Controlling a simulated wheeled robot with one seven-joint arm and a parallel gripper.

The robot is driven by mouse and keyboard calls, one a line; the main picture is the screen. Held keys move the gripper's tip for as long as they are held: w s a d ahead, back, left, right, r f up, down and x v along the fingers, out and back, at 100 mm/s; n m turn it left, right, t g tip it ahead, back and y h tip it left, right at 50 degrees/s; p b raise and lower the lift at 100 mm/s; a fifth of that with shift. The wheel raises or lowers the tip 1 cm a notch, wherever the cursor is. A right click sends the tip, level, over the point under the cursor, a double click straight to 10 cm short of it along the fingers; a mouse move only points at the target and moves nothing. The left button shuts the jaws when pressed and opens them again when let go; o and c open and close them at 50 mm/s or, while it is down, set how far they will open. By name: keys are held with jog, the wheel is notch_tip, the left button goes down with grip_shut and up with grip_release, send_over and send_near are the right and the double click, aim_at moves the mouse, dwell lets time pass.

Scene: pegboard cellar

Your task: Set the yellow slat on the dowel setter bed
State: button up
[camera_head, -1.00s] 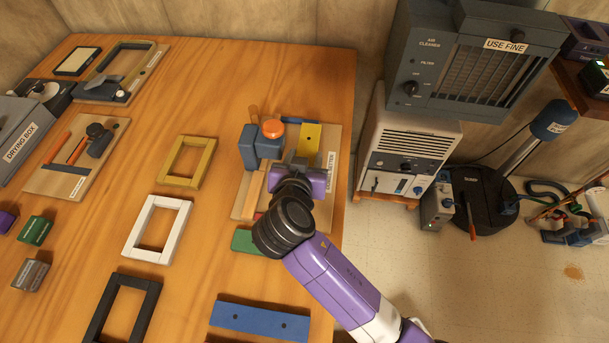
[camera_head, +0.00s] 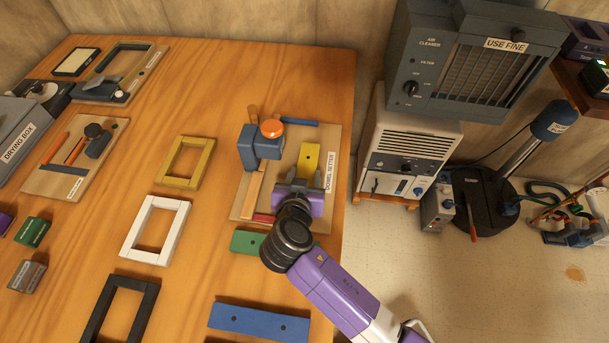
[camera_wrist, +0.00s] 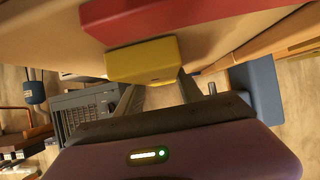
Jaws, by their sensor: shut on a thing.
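The yellow slat (camera_head: 309,156) is held at its near end by my gripper (camera_head: 300,182), over the right part of the dowel setter's board (camera_head: 278,178). In the wrist view the slat's yellow end (camera_wrist: 142,61) shows at the fingertips of my gripper (camera_wrist: 158,88). The dowel setter has blue blocks (camera_head: 248,146), an orange knob (camera_head: 271,128) and a label (camera_head: 330,172). The slat lies to the right of the blue blocks and apart from them. I cannot tell whether it touches the board. My gripper hides the slat's near end.
A red piece (camera_head: 264,218) lies at the board's near edge, and a green slat (camera_head: 247,242) lies just in front. A blue slat (camera_head: 258,321), white frame (camera_head: 178,228) and yellow frame (camera_head: 204,160) lie on the table. The table's right edge is close to the board.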

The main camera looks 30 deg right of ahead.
jog(key=o, duration=1.5)
jog(key=shift+c, duration=0.2)
jog(key=shift+s+a+r, duration=0.1)
jog(key=shift+r, duration=0.05)
jog(key=v, duration=1.1)
jog(key=shift+s+a+r, duration=0.1)
jog(key=shift+s+a, duration=0.05)
jog(key=shift+s, duration=0.15)
